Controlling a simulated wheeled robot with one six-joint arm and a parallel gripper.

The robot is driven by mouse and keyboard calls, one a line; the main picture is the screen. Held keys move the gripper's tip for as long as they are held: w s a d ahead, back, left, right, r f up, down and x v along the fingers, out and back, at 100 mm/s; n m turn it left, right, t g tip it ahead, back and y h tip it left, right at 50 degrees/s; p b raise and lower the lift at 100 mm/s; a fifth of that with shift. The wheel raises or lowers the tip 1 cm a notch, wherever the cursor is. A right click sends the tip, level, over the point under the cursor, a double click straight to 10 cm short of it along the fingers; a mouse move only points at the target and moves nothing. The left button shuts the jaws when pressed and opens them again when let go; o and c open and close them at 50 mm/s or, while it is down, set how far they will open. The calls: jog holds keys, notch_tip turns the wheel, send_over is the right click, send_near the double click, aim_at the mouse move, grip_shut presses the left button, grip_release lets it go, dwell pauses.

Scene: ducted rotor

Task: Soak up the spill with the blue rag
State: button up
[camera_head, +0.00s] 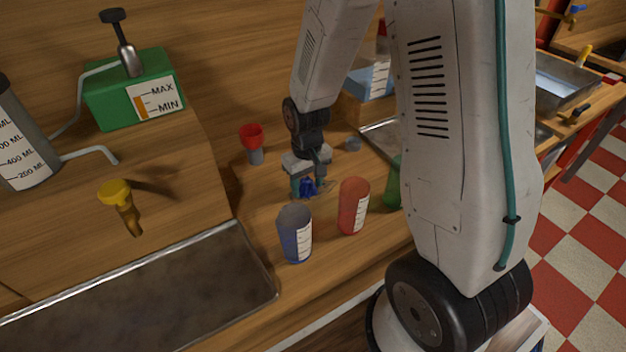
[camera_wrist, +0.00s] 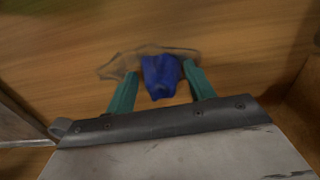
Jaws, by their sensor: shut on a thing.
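The blue rag (camera_wrist: 161,76) is a small crumpled cloth between the two green fingers of my gripper (camera_wrist: 162,82) in the wrist view. The fingers are shut on it. In the head view my gripper (camera_head: 308,186) points down just above the wooden counter, with the rag (camera_head: 308,188) at its tips. The spill (camera_wrist: 122,64) is a brownish, see-through puddle with a darker edge on the wood. The rag overlaps the spill in the wrist view; whether it touches the surface I cannot tell. In the head view the spill (camera_head: 328,185) is mostly hidden by my gripper.
A blue cup (camera_head: 295,235) and a red cup (camera_head: 353,205) stand close in front of my gripper. A green vessel (camera_head: 393,185) is partly hidden by my arm. A red-topped funnel (camera_head: 252,140) stands behind left. A metal sink (camera_head: 150,290) lies front left.

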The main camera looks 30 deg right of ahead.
aim_at(291, 200)
jog(key=shift+a+r, duration=0.1)
jog(key=shift+a, duration=0.8)
jog(key=shift+o, duration=0.2)
jog(key=shift+a+f, duration=0.2)
jog(key=shift+a, duration=1.45)
jog(key=shift+s, duration=0.1)
jog(key=shift+r, duration=3.05)
jog(key=shift+c, duration=0.2)
notch_tip(291, 200, up, 3)
